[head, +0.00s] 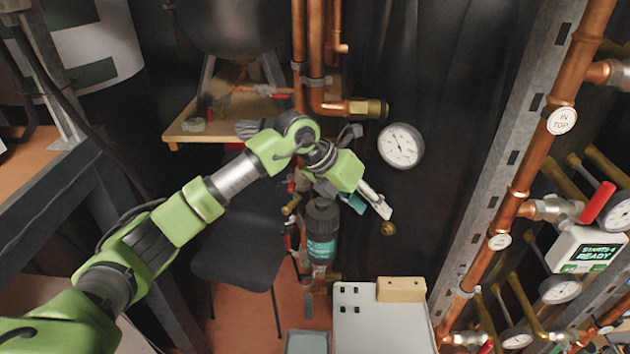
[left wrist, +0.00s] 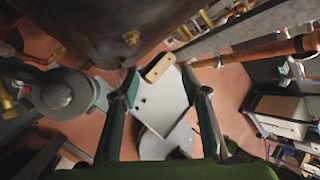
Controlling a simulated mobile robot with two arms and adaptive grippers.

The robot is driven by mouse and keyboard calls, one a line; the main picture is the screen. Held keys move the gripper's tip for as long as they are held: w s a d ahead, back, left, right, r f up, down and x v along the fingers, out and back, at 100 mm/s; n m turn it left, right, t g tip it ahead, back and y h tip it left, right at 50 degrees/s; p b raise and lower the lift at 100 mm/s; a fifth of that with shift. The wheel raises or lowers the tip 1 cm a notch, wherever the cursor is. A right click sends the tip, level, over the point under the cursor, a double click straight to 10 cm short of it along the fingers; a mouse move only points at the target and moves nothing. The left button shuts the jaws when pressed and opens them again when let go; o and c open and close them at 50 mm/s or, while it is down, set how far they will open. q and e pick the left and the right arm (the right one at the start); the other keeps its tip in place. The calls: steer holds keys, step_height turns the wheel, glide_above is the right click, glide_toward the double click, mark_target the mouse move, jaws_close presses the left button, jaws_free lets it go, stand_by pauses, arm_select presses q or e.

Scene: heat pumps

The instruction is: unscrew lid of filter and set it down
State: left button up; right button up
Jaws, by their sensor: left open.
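The filter (head: 321,248) stands upright among the pipework in the middle of the head view, with a teal label on its body. Its dark grey lid (head: 321,212) is on top of it. A round dark grey top, apparently this lid (left wrist: 65,95), shows at the left of the left wrist view. My left gripper (head: 383,207) is open and empty, above and to the right of the filter in the head view. In the left wrist view, its fingers (left wrist: 161,80) are apart, with the lid outside them to the left. My right gripper is not in view.
A white tray-like surface (head: 385,325) with a wooden block (head: 401,289) lies below the gripper. A round gauge (head: 401,146) and copper pipes (head: 317,60) are behind. A metal rail and more piping (head: 535,150) line the right. A dark chair (head: 240,255) stands left.

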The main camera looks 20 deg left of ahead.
mark_target(322, 202)
arm_select(q)
steer(key=w+a+r+n+y, duration=0.1)
steer(key=a+y, duration=0.2)
steer(key=a, duration=0.4)
steer(key=w+a+r+y, duration=0.1)
steer(key=a+r+y, duration=0.1)
steer(key=a, duration=0.4)
steer(key=shift+a+b+x, duration=0.15)
steer(key=shift+b+x, duration=1.15)
steer(key=shift+x, duration=1)
steer(key=shift+a+b+x, duration=0.1)
steer(key=shift+b+x, duration=1.15)
steer(key=shift+x, duration=1.05)
steer(key=shift+s, duration=0.1)
steer(key=c, duration=1.1)
steer(key=shift+d+n+y, duration=0.1)
steer(key=shift+n+y, duration=0.7)
steer(key=shift+n, duration=1)
steer(key=shift+c, duration=0.2)
